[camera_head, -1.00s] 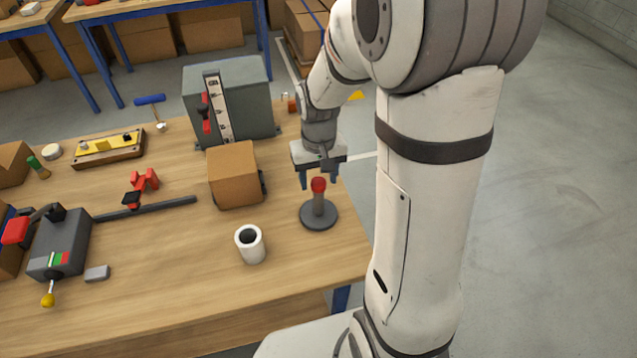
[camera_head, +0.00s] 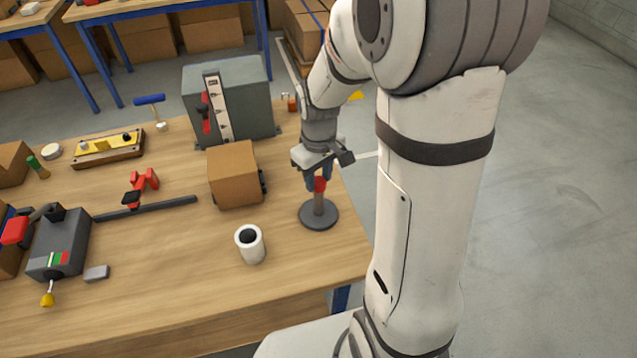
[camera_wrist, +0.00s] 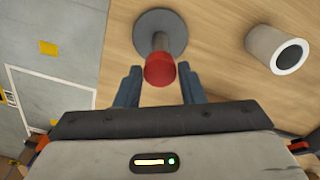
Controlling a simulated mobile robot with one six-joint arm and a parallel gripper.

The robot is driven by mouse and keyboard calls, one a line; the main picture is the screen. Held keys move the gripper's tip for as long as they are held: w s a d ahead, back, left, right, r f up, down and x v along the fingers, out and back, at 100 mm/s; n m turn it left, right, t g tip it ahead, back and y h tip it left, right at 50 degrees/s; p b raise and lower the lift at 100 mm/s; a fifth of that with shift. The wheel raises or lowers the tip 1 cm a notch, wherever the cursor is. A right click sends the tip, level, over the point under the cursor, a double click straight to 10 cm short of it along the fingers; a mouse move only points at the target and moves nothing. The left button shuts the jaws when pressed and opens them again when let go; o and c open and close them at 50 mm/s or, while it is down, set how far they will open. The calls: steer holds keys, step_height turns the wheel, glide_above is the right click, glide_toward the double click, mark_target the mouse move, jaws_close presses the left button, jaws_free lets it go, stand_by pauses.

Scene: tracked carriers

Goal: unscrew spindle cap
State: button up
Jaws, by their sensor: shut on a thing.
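The red spindle cap (camera_head: 320,185) sits on top of a grey upright spindle (camera_head: 319,205), which rises from a round dark base (camera_head: 318,217) near the table's right edge. In the wrist view the cap (camera_wrist: 160,70) shows between the two blue-grey fingers, with the spindle and base beyond it. My gripper (camera_head: 319,179) is above the spindle, pointing down and shut on the cap. The fingers partly cover the cap in the head view. The cap is still at the spindle's top; I cannot tell how far its thread is turned.
A cardboard box (camera_head: 233,177) stands left of the spindle, and a white cup-like cylinder (camera_head: 250,245) stands front left. A grey cabinet with a switch panel (camera_head: 245,100) is behind. A black bar with a red clamp (camera_head: 141,185) lies farther left. The table's front right is clear.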

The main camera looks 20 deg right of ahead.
steer(key=n, duration=0.3)
steer(key=shift+n, duration=0.9)
steer(key=n, duration=0.2)
steer(key=shift+n, duration=0.4)
steer(key=n, duration=0.6)
steer(key=shift+n, duration=0.5)
